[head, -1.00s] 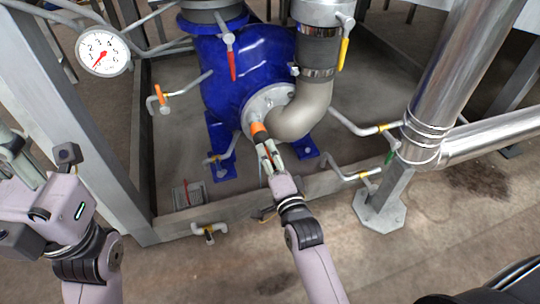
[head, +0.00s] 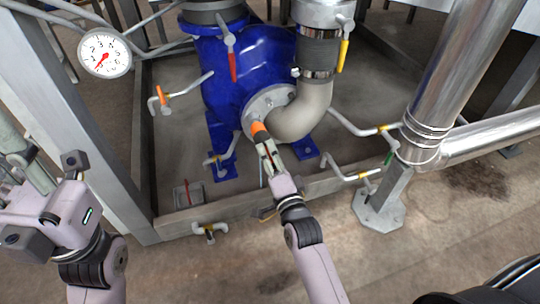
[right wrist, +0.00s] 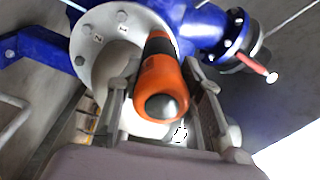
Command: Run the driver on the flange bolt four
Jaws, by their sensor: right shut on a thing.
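My right gripper (head: 266,150) is shut on an orange and black driver (head: 258,129). The driver points at the grey flange (head: 262,100) on the blue pump body (head: 228,75), near the flange's lower edge in the head view. In the right wrist view the driver (right wrist: 163,85) lies between the fingers (right wrist: 162,105), its rounded end toward me. The flange (right wrist: 92,55) there shows several bolts, with small marks that look like 1 and 2. The driver's tip and the bolt before it are hidden. My left gripper (head: 20,160) is at the left edge, away from the pump; its opening is unclear.
A curved pipe elbow (head: 308,108) leaves the flange close to the driver. A steel post and rail (head: 225,209) frame the pump. A gauge (head: 104,54), red (head: 232,66) and yellow (head: 344,54) valve handles and a big steel pipe (head: 455,70) stand around it.

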